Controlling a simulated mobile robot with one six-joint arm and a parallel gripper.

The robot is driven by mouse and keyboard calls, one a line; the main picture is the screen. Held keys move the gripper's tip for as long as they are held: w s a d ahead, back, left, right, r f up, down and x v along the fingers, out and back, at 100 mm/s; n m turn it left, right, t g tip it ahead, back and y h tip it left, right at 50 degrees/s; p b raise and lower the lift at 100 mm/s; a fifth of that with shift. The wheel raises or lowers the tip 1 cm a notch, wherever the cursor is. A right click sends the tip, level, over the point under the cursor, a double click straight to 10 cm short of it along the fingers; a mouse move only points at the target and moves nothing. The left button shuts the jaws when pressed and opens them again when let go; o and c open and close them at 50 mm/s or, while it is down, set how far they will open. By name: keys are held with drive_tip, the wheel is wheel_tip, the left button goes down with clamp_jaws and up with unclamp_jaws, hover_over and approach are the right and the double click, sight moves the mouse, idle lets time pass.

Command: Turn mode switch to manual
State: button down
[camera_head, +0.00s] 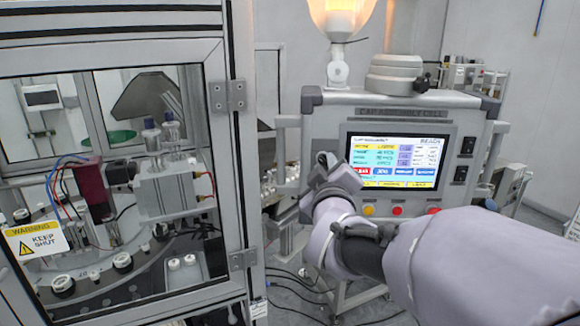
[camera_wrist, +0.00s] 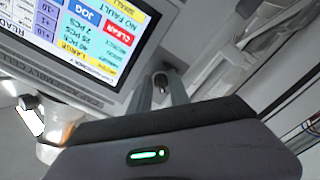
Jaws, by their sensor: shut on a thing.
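The mode switch (camera_wrist: 160,80) shows as a small dark knob on the panel face in the wrist view, left of the screen in the head view, where my gripper mostly hides it. My gripper (camera_head: 325,165) reaches the left side of the control panel (camera_head: 420,112). Its two fingers (camera_wrist: 161,90) are shut on the switch, one on each side of it. The fingers and knob are small in the picture, and I cannot read the switch's position or any label beside it.
The lit touchscreen (camera_head: 398,162) is just right of my gripper. A yellow button (camera_head: 369,210) and a red button (camera_head: 398,211) sit below it. A framed machine enclosure (camera_head: 235,150) stands close on the left. Cables lie on the floor below.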

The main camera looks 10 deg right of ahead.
drive_tip(key=c, duration=1.2)
unclamp_jaws()
drive_tip(key=shift+c, duration=0.2)
drive_tip(key=shift+s, duration=0.1)
drive_tip(key=s+a+b, duration=0.1)
drive_tip(key=s+a, duration=0.2)
drive_tip(key=s, duration=1.4)
drive_tip(key=s+a+f+m+g+y+b, duration=0.25)
drive_tip(key=f+b, duration=0.45)
drive_tip(key=f, duration=0.4)
drive_tip(key=s+a+f+m+g+y+b, duration=0.1)
drive_tip(key=a+f+g+y+b, duration=0.15)
drive_tip(key=f+b, duration=0.6)
drive_tip(key=s+d+f+m+g+b, duration=0.2)
drive_tip(key=s+f, duration=0.4)
drive_tip(key=f, duration=0.4)
drive_tip(key=s+d+f+m+g+b, duration=0.2)
drive_tip(key=s+f+m+g+b, duration=0.3)
drive_tip(key=f, duration=0.6)
drive_tip(key=shift+s+m, duration=0.65)
drive_tip(key=shift+s, duration=0.2)
